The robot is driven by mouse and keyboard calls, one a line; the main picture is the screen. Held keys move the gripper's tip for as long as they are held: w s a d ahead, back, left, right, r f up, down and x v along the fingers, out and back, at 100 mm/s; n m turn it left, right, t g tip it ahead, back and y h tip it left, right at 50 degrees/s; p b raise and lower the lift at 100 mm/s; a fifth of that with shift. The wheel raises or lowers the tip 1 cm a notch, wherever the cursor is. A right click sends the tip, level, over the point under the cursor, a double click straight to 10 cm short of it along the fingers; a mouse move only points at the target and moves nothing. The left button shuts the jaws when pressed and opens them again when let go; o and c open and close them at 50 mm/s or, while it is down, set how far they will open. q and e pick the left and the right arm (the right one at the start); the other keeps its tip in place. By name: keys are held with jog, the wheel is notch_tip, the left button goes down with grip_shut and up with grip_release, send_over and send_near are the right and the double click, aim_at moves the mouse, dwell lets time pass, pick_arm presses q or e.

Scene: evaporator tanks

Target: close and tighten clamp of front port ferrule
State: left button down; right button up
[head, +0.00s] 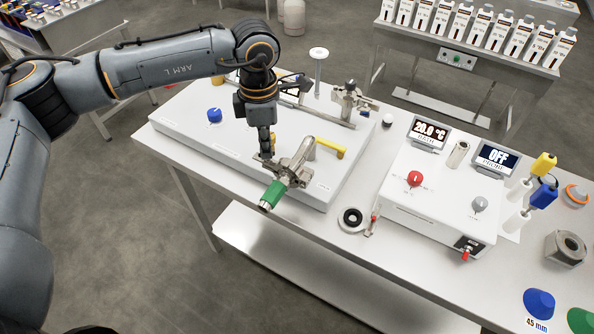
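The front port ferrule is part of a metal fitting at the front edge of the white tank panel (230,148). A green-ended cylinder (272,194) points out from it toward the lower left. A metal clamp (293,168) appears to sit around this joint; I cannot tell whether it is closed. My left gripper (267,152) points straight down at the clamp's left side, touching or just above it. Its fingers are small and partly merged with the metal, so their opening is unclear. My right gripper is out of view.
A yellow handle (330,148) stands right of the clamp. A black gasket ring (351,217) lies on the table beside a red-tipped metal piece (372,224). A white control box (436,195) stands farther right. A second metal fitting (350,100) is at the back.

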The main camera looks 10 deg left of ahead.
pick_arm(q)
jog(key=shift+f+m+b, duration=0.2)
jog(key=shift+m+b, duration=0.3)
jog(key=shift+m, duration=0.4)
jog(key=shift+r, duration=0.2)
jog(key=shift+m, duration=0.3)
